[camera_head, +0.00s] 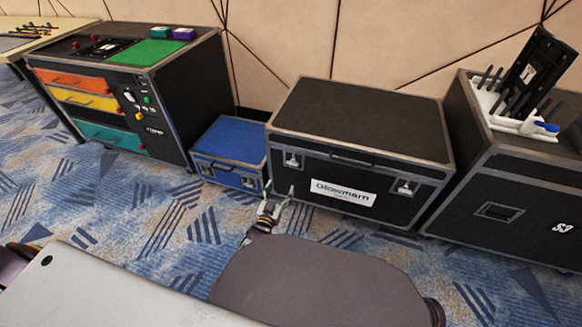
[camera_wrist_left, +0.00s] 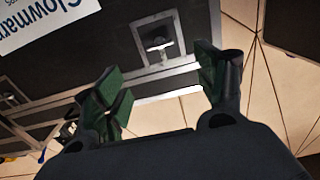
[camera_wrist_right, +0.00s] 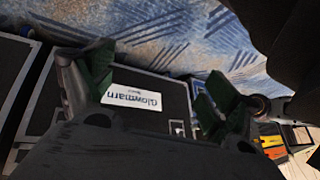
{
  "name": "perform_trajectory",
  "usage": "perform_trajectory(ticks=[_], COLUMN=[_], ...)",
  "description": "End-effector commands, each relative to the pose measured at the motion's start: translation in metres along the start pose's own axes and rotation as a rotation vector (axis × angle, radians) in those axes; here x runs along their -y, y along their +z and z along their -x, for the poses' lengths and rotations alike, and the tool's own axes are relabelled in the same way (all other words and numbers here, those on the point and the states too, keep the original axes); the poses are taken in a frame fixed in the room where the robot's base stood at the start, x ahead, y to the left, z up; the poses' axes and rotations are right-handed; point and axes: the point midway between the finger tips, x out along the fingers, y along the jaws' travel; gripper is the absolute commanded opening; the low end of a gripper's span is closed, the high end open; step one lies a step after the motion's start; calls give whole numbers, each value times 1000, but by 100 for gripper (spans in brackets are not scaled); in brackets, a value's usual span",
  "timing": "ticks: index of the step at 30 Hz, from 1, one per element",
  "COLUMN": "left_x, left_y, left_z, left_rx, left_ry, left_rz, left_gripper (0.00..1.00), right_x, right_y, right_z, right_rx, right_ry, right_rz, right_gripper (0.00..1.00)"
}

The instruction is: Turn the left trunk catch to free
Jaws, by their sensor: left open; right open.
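The black trunk (camera_head: 360,120) with the white Glowmarm label (camera_head: 343,192) stands shut on the carpet. Its left catch (camera_head: 292,158) is a small metal plate with a turning piece, near the front's left end; the right catch (camera_head: 404,186) sits at the other end. My left gripper (camera_head: 278,191) is open and empty, low in front of the left catch. In the left wrist view the left catch (camera_wrist_left: 157,42) shows between and beyond the spread fingers (camera_wrist_left: 163,75), apart from them. My right gripper (camera_wrist_right: 160,80) is open and empty; the trunk (camera_wrist_right: 150,75) shows beyond it.
A small blue trunk (camera_head: 232,145) stands left of the black one, and a drawer case (camera_head: 100,100) farther left. Another black case (camera_head: 500,185) with a white rack (camera_head: 515,115) stands right. The panelled wall (camera_head: 380,45) is behind. Open carpet (camera_head: 170,235) lies in front.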

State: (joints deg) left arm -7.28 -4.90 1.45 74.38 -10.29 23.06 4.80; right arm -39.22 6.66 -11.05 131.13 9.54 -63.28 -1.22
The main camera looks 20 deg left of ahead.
Motion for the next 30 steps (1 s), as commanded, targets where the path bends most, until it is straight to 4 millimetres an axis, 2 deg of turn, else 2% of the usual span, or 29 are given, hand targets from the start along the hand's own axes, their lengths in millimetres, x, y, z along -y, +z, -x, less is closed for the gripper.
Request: perform_trajectory(ticks=[8,30], left_x=[0,0], left_y=[0,1], left_z=[-12,-78], left_rx=[-2,-2], left_ry=[0,0], left_rz=[0,1], left_gripper=[71,71], right_x=[0,-1], right_y=[3,26], right_z=[-8,-56], right_rx=[-15,-109], right_ry=[-7,-47], right_rz=[-7,-55], right_gripper=[88,88])
